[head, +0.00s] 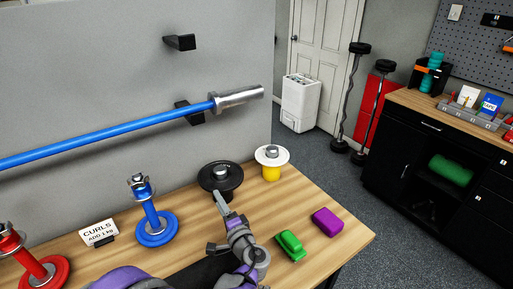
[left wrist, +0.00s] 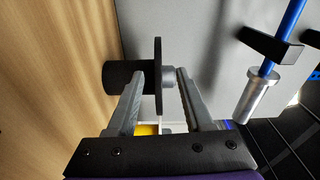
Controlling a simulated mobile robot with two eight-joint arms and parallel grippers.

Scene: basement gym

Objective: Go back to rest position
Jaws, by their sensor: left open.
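My left gripper (head: 222,203) is open on the near side of a black weight plate (head: 231,184) that lies on a black stand on the wooden table. In the left wrist view the fingers (left wrist: 157,88) point toward the black plate (left wrist: 158,60) and its grey hub. The plate appears between the fingertips; I cannot tell whether they touch it. My right gripper is not in view.
The wooden table (head: 340,236) holds a white plate (head: 283,155) on a yellow stand, a blue stand (head: 154,225), a red stand (head: 38,274), a CURLS sign (head: 98,232), a green item (head: 290,243) and a purple block (head: 327,221). A blue barbell (head: 110,137) hangs on the wall.

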